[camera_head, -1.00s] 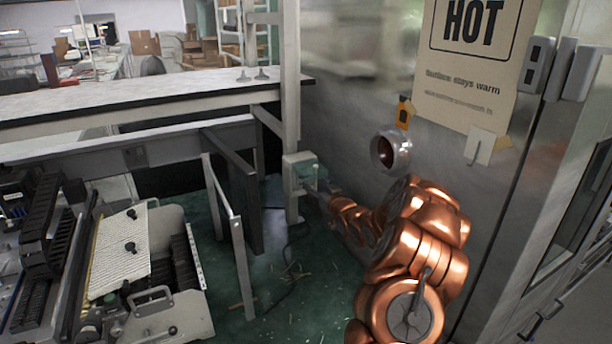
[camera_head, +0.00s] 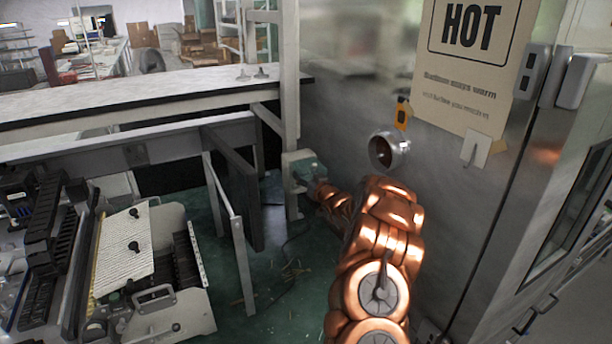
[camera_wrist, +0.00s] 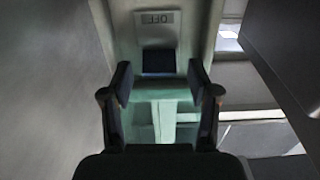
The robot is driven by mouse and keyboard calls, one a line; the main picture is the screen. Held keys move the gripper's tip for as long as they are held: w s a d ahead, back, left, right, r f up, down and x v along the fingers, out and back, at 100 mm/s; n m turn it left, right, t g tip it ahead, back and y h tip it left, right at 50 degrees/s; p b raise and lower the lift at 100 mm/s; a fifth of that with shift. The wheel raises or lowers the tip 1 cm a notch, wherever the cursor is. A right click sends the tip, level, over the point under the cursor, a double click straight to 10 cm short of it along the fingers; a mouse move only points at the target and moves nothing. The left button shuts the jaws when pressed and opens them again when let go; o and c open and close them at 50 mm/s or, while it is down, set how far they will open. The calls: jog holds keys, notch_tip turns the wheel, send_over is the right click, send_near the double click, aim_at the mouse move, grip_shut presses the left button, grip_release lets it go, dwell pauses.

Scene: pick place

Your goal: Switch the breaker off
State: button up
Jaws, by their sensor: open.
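The breaker is a small pale box with a greenish face (camera_head: 305,170), fixed to the upright post in the head view. In the wrist view its pale plate (camera_wrist: 157,28) carries an upside-down "OFF" label. A dark rectangular piece, seemingly the switch (camera_wrist: 158,62), sits just below the label in that picture. My gripper (camera_wrist: 159,82) is open, with one finger on each side of the dark piece's lower end. I cannot tell whether they touch it. In the head view my gripper (camera_head: 314,188) is at the box, its fingers small and partly hidden.
A metal wall with a "HOT" sign (camera_head: 470,60) and a round metal port (camera_head: 388,151) stands close at the right of my arm. A bench (camera_head: 150,95) lies behind at left. Grey frame legs (camera_head: 238,240) and a machine (camera_head: 150,270) stand on the left.

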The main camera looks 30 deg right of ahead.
grip_shut()
dwell(0.3)
jog(key=shift+f+b, duration=0.25)
jog(key=shift+b, duration=0.25)
notch_tip(320, 180, down, 3)
jog(key=t+b, duration=0.4)
jog(key=b, duration=0.3)
jog(key=t+b, duration=0.4)
jog(key=b, duration=0.4)
jog(key=shift+s+r+h, duration=0.15)
jog(key=shift+r+h, duration=0.05)
jog(key=shift+h, duration=0.1)
jog(key=shift+r, duration=0.1)
grip_release()
